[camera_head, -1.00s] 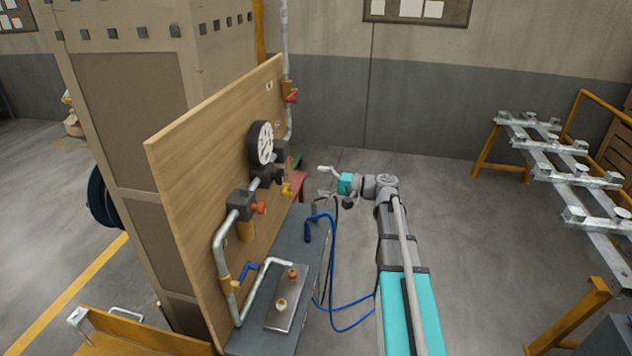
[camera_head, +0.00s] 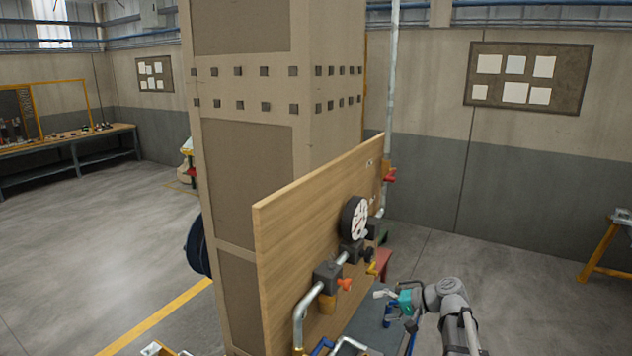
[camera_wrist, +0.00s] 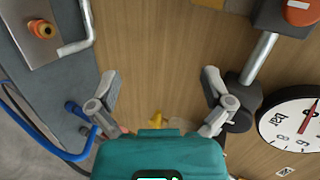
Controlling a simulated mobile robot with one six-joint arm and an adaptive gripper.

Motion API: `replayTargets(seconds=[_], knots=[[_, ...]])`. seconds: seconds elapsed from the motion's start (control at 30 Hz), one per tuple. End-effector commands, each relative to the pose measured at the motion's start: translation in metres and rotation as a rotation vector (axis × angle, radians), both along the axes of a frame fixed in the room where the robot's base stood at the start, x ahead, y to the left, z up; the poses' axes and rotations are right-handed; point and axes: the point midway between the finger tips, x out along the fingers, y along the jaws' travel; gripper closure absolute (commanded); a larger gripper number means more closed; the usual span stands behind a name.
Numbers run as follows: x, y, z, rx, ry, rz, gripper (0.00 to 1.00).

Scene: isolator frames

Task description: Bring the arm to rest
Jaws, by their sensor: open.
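My gripper (camera_head: 381,294) shows low in the head view, to the right of the wooden panel and below the round gauge (camera_head: 355,218). It is attached to my grey and teal arm, which enters from the bottom edge. In the wrist view, the two fingers of my gripper (camera_wrist: 160,77) are spread apart with nothing between them. The wooden panel (camera_wrist: 160,40) lies beyond them. The gauge (camera_wrist: 298,125) is to the right of the fingers, apart from them in the picture.
Pipes and an orange-handled valve (camera_head: 343,285) stick out from the wooden panel (camera_head: 290,235). A blue hose (camera_wrist: 78,112) and a plate with an orange knob (camera_wrist: 40,28) lie left in the wrist view. Open floor (camera_head: 500,275) extends right of the panel.

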Motion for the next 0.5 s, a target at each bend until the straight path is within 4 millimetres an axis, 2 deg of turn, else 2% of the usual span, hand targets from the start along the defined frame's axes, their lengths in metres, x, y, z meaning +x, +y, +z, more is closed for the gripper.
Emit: replayTargets(seconds=[0.03,0.2,0.5], knots=[[-0.013,0.010,-0.012,-0.057,0.019,0.023,0.00],[-0.044,0.026,-0.047,-0.264,0.081,0.089,0.00],[-0.100,0.033,-0.093,-0.637,0.169,0.196,0.00]])
